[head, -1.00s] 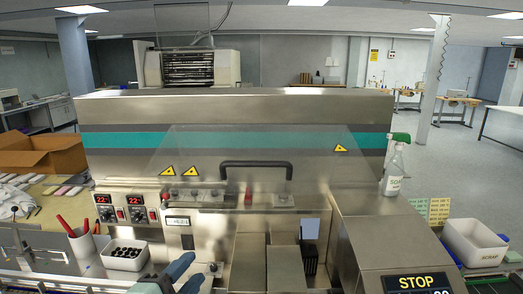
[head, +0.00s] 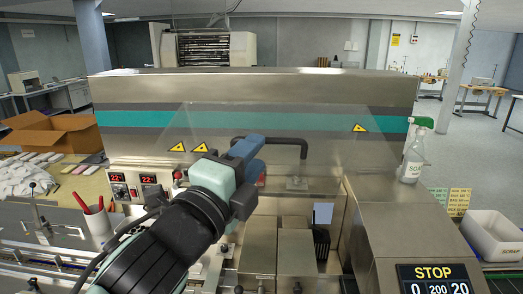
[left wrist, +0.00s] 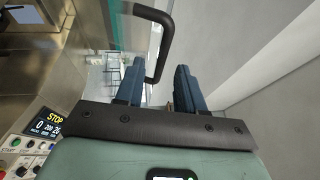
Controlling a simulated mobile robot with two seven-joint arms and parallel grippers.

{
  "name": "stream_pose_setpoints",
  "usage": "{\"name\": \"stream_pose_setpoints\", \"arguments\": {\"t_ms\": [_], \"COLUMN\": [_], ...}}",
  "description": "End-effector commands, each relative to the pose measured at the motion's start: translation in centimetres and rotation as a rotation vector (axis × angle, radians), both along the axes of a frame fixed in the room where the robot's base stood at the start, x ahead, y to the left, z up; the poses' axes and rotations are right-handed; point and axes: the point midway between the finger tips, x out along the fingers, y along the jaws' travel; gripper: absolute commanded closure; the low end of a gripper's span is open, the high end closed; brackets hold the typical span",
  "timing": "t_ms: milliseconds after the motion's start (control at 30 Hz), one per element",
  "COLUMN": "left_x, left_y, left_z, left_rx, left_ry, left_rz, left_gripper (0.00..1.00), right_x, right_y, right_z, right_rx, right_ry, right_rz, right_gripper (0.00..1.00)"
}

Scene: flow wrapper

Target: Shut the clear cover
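The clear cover (head: 325,122) of the flow wrapper is a see-through panel with yellow warning stickers. It stands tilted up in front of the steel housing with the teal stripe. Its black handle (head: 290,141) is near the middle, and the handle also shows in the left wrist view (left wrist: 166,40). My left gripper (head: 254,158) is at the left end of the handle and hides that end. In the left wrist view its two blue fingers (left wrist: 158,85) are apart, with the handle's near end showing in the gap between them. Contact cannot be told. My right gripper is out of view.
Steel blocks (head: 295,250) stand in the open bay below the cover. A spray bottle (head: 413,157) stands on the right ledge above the STOP panel (head: 433,275). A cup of red pens (head: 98,220) and a cardboard box (head: 50,130) are at left, a white scrap bin (head: 490,237) at right.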

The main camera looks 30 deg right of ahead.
Motion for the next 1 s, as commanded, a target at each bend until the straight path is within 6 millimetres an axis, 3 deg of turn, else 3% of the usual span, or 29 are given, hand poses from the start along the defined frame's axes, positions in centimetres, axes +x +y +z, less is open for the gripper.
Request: {"name": "stream_pose_setpoints", "arguments": {"t_ms": [200,600,633,733,1000], "left_x": [1.6,2.1,2.1,2.1,2.1], "left_y": [-2.4,-3.0,-3.0,-3.0,-3.0], "left_z": [0.8,0.8,0.8,0.8,0.6], "left_rx": [0.001,0.0,0.0,0.0,-0.002], "left_ry": [-0.002,-0.001,-0.001,-0.001,-0.003], "left_rz": [-0.002,0.0,0.0,0.0,0.0], "left_gripper": [0.62,0.62,0.68,1.0,1.0], "right_x": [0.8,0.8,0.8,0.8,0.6], "right_y": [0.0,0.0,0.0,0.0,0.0], "right_z": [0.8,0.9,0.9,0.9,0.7], "right_rx": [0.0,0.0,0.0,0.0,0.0], "right_ry": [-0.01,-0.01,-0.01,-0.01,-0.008], "right_rz": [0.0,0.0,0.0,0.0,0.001], "right_gripper": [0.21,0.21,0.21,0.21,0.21]}}
